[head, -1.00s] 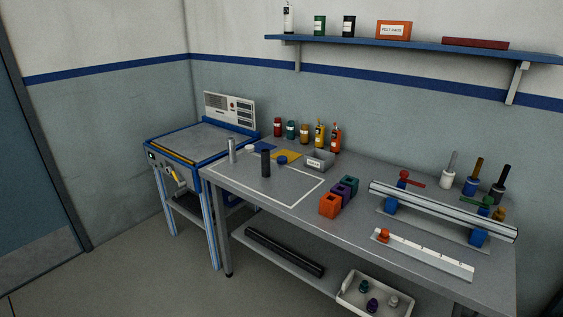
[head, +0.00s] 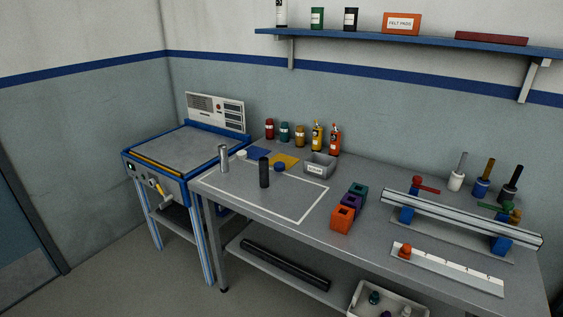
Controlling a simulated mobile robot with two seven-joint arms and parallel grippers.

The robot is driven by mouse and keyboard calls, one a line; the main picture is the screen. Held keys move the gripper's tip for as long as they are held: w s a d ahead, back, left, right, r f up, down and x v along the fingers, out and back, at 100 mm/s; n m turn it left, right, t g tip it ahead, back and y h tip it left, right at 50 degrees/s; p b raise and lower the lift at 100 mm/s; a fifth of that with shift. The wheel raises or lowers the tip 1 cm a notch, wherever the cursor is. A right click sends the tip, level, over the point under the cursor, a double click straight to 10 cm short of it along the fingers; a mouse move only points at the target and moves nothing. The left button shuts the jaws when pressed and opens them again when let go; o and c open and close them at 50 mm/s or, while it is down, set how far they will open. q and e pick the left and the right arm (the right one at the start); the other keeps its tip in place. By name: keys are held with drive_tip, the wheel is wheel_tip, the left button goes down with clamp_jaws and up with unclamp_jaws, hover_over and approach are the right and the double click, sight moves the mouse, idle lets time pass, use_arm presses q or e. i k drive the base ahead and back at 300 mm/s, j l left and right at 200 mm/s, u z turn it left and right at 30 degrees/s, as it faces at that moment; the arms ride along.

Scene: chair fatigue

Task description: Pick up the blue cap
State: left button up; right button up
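A small round blue cap (head: 280,167) lies on the grey workbench (head: 255,205), at the front edge of a yellow square (head: 285,160). Neither of my grippers shows in the head view.
A silver cylinder (head: 223,158) and a small white cap (head: 241,155) stand left of the dark cylinder. Several bottles line the back. Orange, purple and teal blocks (head: 342,219) and a long rail (head: 460,218) occupy the right. The white-outlined area is mostly clear.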

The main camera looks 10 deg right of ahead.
sight(279, 167)
drive_tip(key=i+j+z, duration=0.1)
drive_tip(key=i+j, duration=0.15)
drive_tip(key=i+j+z, duration=0.25)
drive_tip(key=i+j, duration=0.25)
drive_tip(key=j, duration=0.2)
drive_tip(key=i+j+z, duration=0.1)
drive_tip(key=j, duration=0.25)
drive_tip(key=i+j+z, duration=0.15)
drive_tip(key=i+j, duration=0.15)
drive_tip(key=i+j+z, duration=0.1)
drive_tip(key=j, duration=0.4)
drive_tip(key=i+j+z, duration=0.1)
drive_tip(key=i+j, duration=0.15)
drive_tip(key=j, duration=0.15)
